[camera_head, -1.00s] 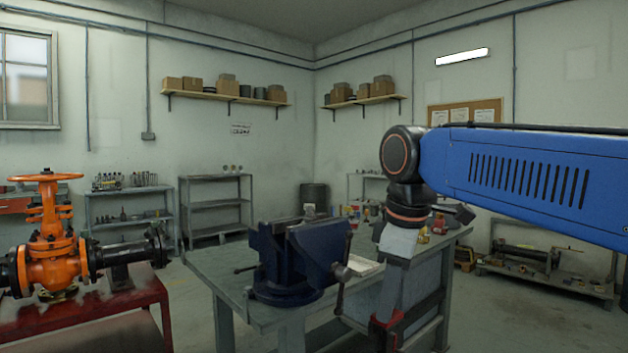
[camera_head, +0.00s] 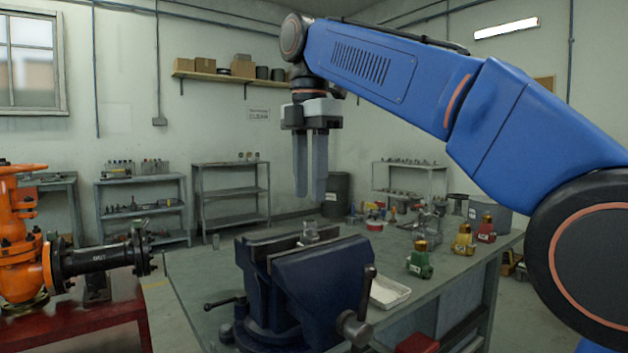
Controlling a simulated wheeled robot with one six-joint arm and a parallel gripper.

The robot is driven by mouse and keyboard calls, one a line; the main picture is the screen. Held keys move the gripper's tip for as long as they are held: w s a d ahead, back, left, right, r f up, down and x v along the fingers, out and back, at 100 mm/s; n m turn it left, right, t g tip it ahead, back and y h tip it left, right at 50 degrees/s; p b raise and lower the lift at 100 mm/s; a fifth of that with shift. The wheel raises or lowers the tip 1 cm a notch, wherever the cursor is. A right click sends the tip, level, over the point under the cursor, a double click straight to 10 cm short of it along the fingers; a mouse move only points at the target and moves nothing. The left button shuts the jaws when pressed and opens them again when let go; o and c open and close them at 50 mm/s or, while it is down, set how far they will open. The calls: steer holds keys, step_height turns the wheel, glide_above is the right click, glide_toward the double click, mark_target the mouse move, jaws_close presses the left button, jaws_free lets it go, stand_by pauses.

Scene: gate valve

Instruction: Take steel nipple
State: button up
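A small grey metal piece (camera_head: 310,232), which looks like the steel nipple, shows at the top of the blue vise (camera_head: 325,280), between its jaws. Its lower part is hidden by the front jaw, so I cannot tell how it is held. My gripper (camera_head: 310,198) points straight down, a little above the metal piece in the picture. Its two grey fingers stand apart, one nearer the camera, with nothing seen between them. It looks open and empty.
An orange valve (camera_head: 18,245) with black flanged pipe stands on a red table (camera_head: 90,325) at left.

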mark_target(310, 220)
steer(key=shift+f, duration=3.35)
jaws_close()
